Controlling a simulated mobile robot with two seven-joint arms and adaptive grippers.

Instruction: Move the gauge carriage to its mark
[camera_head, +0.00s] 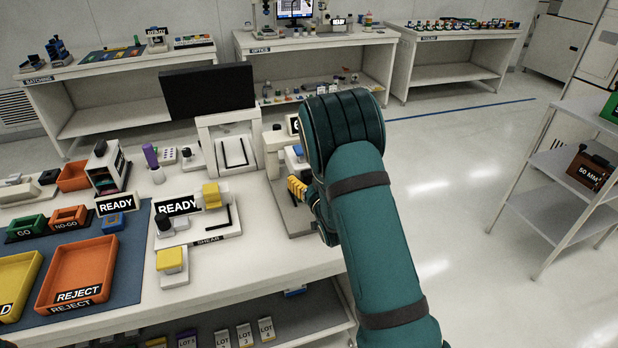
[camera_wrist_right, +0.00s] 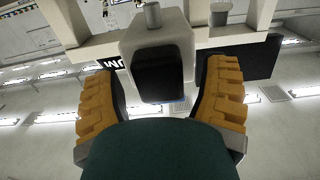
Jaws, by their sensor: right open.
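In the right wrist view, a pale grey block (camera_wrist_right: 148,40) with a black face (camera_wrist_right: 160,74) stands between my fingers. It looks like the gauge carriage, but I cannot be sure. In the head view, my right gripper (camera_head: 297,188) is at the right end of the bench, over a grey base plate (camera_head: 287,214). My arm hides most of the gripper and the gauge there. The right gripper (camera_wrist_right: 163,70) is open, with a yellow ribbed finger on each side of the block and gaps visible. The mark cannot be made out. My left gripper is not in view.
Left of the gripper stand a shear fixture (camera_head: 213,238) with a yellow block and a READY sign (camera_head: 178,205). A dark monitor (camera_head: 207,91) stands behind. An orange reject tray (camera_head: 78,271) is at the left. A grey shelf rack (camera_head: 550,168) stands right, across open floor.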

